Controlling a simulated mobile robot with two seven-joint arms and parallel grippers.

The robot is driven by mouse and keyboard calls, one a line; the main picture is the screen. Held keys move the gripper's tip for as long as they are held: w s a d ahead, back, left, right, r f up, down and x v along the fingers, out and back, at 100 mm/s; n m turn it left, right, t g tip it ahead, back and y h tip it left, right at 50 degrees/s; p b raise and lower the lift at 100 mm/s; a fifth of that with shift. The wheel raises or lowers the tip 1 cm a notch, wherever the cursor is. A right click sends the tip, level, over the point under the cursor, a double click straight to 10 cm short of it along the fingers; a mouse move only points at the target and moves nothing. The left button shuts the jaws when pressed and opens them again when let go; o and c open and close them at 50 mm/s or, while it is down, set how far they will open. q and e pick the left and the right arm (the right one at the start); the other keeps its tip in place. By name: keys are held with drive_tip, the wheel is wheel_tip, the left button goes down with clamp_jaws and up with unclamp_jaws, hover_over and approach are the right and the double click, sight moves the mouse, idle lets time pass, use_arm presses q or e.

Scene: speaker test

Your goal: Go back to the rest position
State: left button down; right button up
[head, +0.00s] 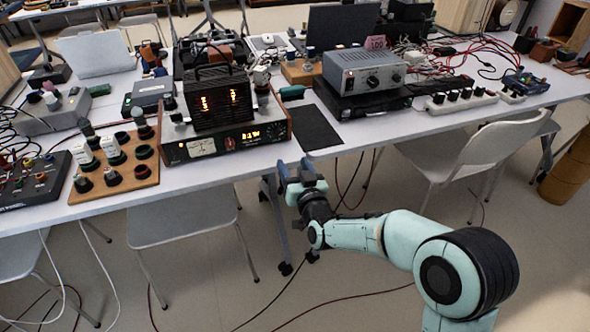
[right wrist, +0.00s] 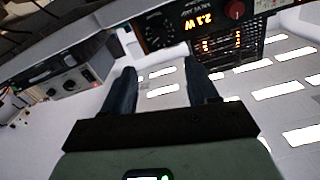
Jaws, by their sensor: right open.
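My right gripper (head: 298,172) is at the front edge of the white tables, near the gap where two tables meet. Its arm comes in from the lower right. In the right wrist view its two dark fingers (right wrist: 162,90) stand apart with nothing between them. Past the fingers, that view shows a bright ceiling with lights and the front of an amplifier with an orange display (right wrist: 207,20). My left gripper is not in the head view.
The amplifier (head: 225,140) with a black tube unit (head: 222,98) on top stands behind the gripper to the left. A grey power supply (head: 362,70) stands right of it. White chairs (head: 480,155) are at the tables. Cables lie on the floor (head: 340,290), which has open room.

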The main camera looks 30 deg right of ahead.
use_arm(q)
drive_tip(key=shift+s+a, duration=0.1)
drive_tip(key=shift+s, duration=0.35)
use_arm(e)
drive_tip(key=shift+s, duration=0.25)
